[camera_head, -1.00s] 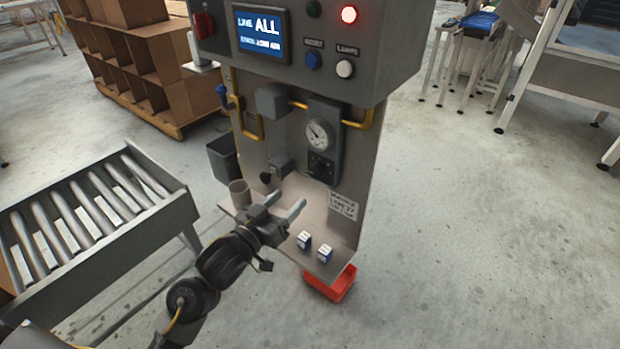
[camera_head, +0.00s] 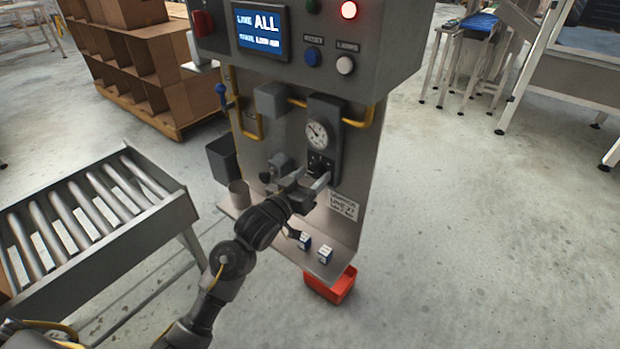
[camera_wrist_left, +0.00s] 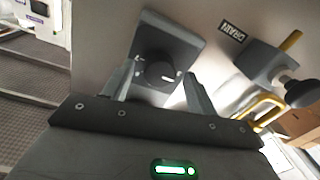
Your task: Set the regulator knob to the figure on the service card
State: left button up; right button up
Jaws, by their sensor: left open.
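The regulator is a dark grey block on the upright panel, with a round white gauge (camera_head: 317,134) above a black knob (camera_head: 319,163). The knob also shows in the left wrist view (camera_wrist_left: 160,74), between my fingers and ahead of them, with a pale mark on it. The service card (camera_head: 343,206) is a white label low on the panel; its writing is too small to read surely. My left gripper (camera_head: 312,183) is open just below and in front of the knob. It also shows in the left wrist view (camera_wrist_left: 152,88). My right gripper is out of view.
A shelf under the panel (camera_head: 285,245) holds a cup (camera_head: 239,192) and two small blue-white boxes (camera_head: 314,249). A red bin (camera_head: 331,286) is below. A valve with a dark round handle (camera_wrist_left: 301,92) is beside the regulator. A roller conveyor (camera_head: 85,225) stands left.

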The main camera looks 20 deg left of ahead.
pick_arm(q)
jog(key=c, duration=1)
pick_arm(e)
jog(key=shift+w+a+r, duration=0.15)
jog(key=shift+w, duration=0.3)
